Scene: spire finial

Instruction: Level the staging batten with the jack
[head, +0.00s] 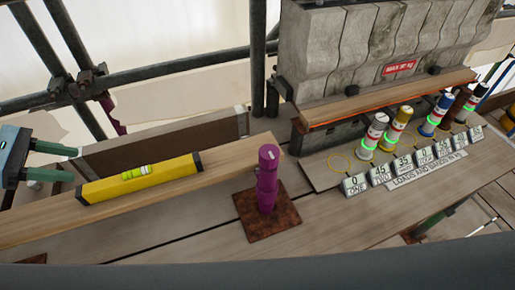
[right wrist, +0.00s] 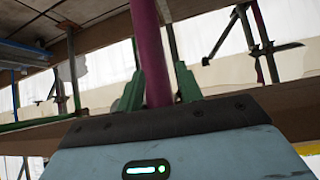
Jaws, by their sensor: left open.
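The staging batten (head: 228,157) is a pale wooden board running from lower left up to the jack. A yellow spirit level (head: 138,180) with a light-green vial lies on it; I cannot read its bubble reliably. The purple jack (head: 267,180) stands upright on a rusty square plate at the batten's right end. Whether it bears the batten is unclear. My left gripper (head: 40,160) is open beside the level's left end, green fingers pointing right. In the right wrist view, my right gripper (right wrist: 158,78) has its fingers apart, with a purple post between or behind them; contact is unclear.
Coloured cylinders (head: 395,125) with green rings stand on a board behind numbered blocks (head: 380,176), at the right. A grey stone piece (head: 370,50) stands behind. Scaffold tubes (head: 258,50) rise at the back.

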